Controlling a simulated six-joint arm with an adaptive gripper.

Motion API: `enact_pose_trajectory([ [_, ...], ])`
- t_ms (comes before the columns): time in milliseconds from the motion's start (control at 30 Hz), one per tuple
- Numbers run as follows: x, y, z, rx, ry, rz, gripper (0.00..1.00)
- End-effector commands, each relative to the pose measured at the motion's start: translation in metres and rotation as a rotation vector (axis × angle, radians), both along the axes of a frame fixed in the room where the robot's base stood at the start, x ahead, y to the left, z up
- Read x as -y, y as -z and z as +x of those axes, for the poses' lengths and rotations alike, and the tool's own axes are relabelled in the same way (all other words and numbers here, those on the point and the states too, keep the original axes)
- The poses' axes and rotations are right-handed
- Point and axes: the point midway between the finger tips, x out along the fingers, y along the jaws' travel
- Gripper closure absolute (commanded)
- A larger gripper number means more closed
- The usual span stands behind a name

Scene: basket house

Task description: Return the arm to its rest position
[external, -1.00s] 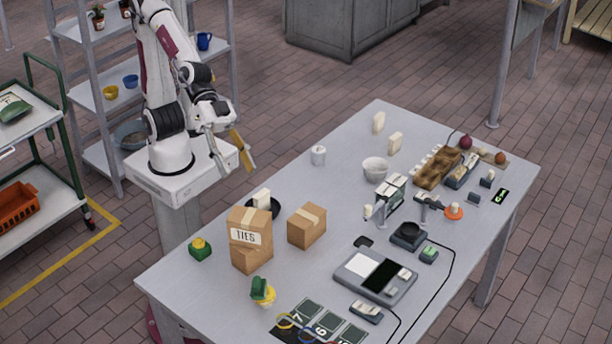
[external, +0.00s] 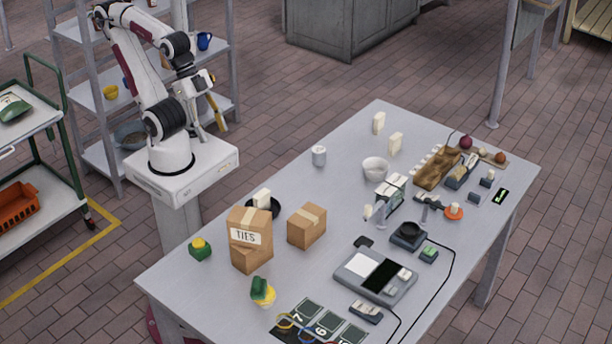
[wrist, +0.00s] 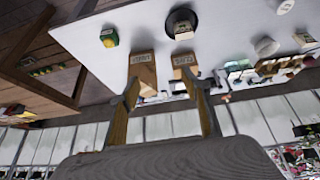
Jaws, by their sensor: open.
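My gripper (external: 210,118) hangs just behind the table's left edge, near my base in the external view. In the wrist view my gripper (wrist: 165,100) shows its two fingers spread wide apart with nothing between them. The fingers are apart from the boxes on the table, which show beyond them. My arm is folded back above its white base, clear of the table.
The grey table (external: 330,190) holds a cardboard box stack (external: 251,240), another box (external: 307,226), a white can (external: 319,156), a bowl (external: 375,168) and a scale-like device (external: 374,275). A shelf (external: 100,95) stands behind my arm; a cart (external: 45,190) is at left.

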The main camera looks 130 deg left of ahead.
Motion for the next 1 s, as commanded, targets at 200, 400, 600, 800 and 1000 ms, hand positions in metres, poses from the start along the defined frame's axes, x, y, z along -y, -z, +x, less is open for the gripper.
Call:
enact_pose_trajectory([
  [200,-0.0092,0.0065,-0.0155,-0.027,-0.017,0.023,0.53],
  [400,-0.0091,0.0064,-0.0153,-0.027,-0.017,0.023,0.53],
  [600,-0.0089,0.0062,-0.0151,-0.027,-0.017,0.023,0.53],
  [800,-0.0088,0.0061,-0.0149,-0.026,-0.017,0.023,0.53],
  [1000,-0.0088,0.0061,-0.0148,-0.026,-0.016,0.022,0.53],
])
